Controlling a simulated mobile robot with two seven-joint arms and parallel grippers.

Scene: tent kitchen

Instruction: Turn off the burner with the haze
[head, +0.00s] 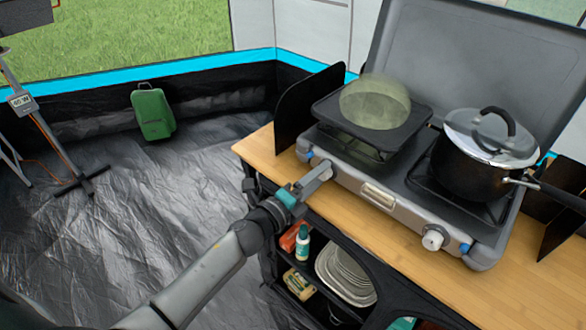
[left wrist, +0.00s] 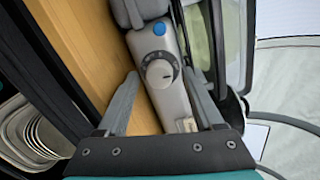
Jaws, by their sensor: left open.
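A grey two-burner camping stove (head: 345,178) stands on the wooden counter with its lid raised. A yellowish translucent haze (head: 375,100) sits over the dark plate (head: 335,112) on the left burner. My left gripper (head: 318,176) is at the stove's front left and hides the left knob in the head view. In the left wrist view, the white left knob (left wrist: 159,74) shows between the open fingers of my left gripper (left wrist: 162,80), with a blue button (left wrist: 159,29) beyond it. I cannot tell if the fingers touch it. The right knob (head: 434,238) is clear. My right gripper is out of view.
A black pot (head: 470,172) with a glass lid stands on the right burner, its handle pointing right. Shelves below the counter hold plates (head: 345,275) and bottles. A green suitcase (head: 153,112) stands by the tent wall. The floor at left is mostly free.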

